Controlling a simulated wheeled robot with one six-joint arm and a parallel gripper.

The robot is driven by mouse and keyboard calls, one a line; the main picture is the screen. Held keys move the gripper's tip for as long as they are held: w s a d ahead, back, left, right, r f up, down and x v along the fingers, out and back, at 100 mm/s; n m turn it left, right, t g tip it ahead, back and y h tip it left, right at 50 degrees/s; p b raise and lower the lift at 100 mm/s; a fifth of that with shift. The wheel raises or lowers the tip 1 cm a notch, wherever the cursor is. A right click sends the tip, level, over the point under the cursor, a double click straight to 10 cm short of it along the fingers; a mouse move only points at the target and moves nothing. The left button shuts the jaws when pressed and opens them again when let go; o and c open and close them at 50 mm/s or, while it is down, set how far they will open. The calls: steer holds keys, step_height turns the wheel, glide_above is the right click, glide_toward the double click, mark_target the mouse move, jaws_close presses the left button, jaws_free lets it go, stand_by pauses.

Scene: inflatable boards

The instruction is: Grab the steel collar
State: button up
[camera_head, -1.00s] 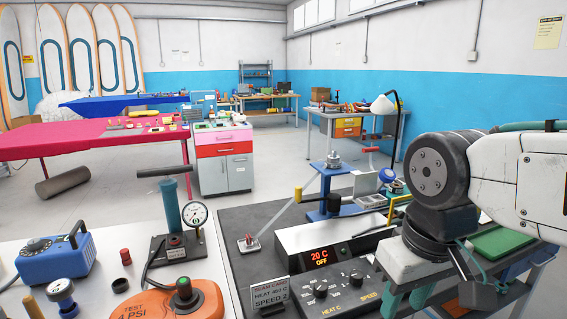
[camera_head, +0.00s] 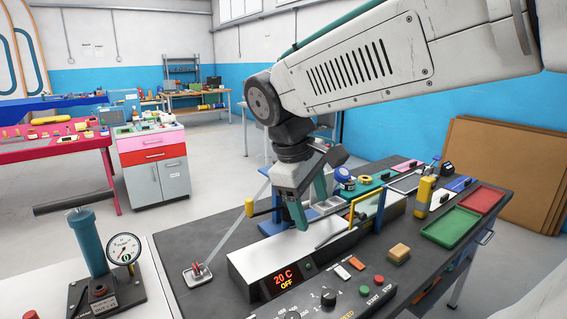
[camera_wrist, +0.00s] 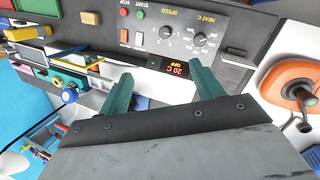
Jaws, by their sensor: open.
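I cannot pick out the steel collar for certain in any current view; it may be hidden behind my arm or too small to tell. My gripper (camera_head: 311,212) has two teal fingers and points down over the back of the grey heating unit (camera_head: 250,266), whose display reads 20 C OFF. In the wrist view my gripper (camera_wrist: 163,73) is open, its fingers apart with nothing seen held between them. The heating unit's display (camera_wrist: 180,69) shows just beyond the fingertips there.
A control box with knobs (camera_head: 328,297) stands in front of the heating unit. A yellow-handled lever (camera_head: 250,207), a yellow bottle (camera_head: 425,189), a green tray (camera_head: 451,227) and a red tray (camera_head: 482,200) share the dark bench. A gauge stand (camera_head: 124,249) is at left.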

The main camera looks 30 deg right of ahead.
steer(key=w+d+f+n+g+h, duration=0.1)
steer(key=w+d+n+h, duration=0.2)
steer(key=w, duration=0.9)
steer(key=w+d+f+n+h, duration=0.1)
steer(key=w+d+n+h, duration=0.3)
steer(key=w, duration=0.7)
steer(key=w+f+n+g+h, duration=0.1)
steer(key=w+n+h, duration=0.3)
steer(key=w, duration=0.8)
steer(key=shift+n+y, duration=0.3)
steer(key=shift+y, duration=0.4)
steer(key=x, duration=0.7)
steer(key=shift+w+d+r, duration=0.15)
steer(key=shift+d+r, duration=0.05)
steer(key=shift+d, duration=0.35)
steer(key=c, duration=1.1)
